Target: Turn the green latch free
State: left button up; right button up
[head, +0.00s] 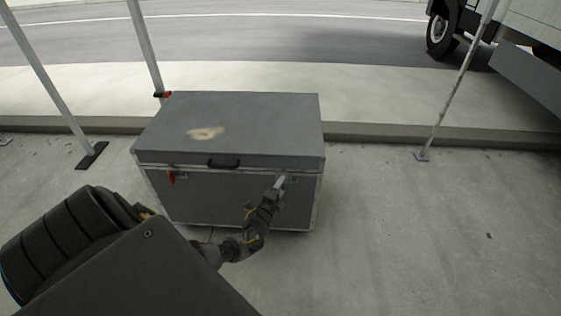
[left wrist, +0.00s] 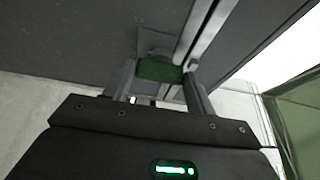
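A grey road case (head: 240,125) stands on the pavement. A red latch (head: 171,177) is on the left of its front face. My left gripper (head: 280,183) is at the right of that face; it covers the green latch in the head view. In the left wrist view, the green latch (left wrist: 160,71) lies between the two fingers of my left gripper (left wrist: 160,80), below a bright metal edge strip. The fingers meet both sides of the latch and appear shut on it. My right gripper is not in view.
A black handle (head: 224,163) sits at the middle of the case front. Metal poles stand left, behind and right of the case. A kerb (head: 380,133) and a truck wheel (head: 441,33) are farther back. The pavement right of the case is clear.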

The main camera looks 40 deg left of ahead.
pick_arm(q)
jog(key=o, duration=0.4)
jog(key=p+v, duration=0.2)
jog(key=v, duration=0.8)
jog(key=shift+s, duration=0.4)
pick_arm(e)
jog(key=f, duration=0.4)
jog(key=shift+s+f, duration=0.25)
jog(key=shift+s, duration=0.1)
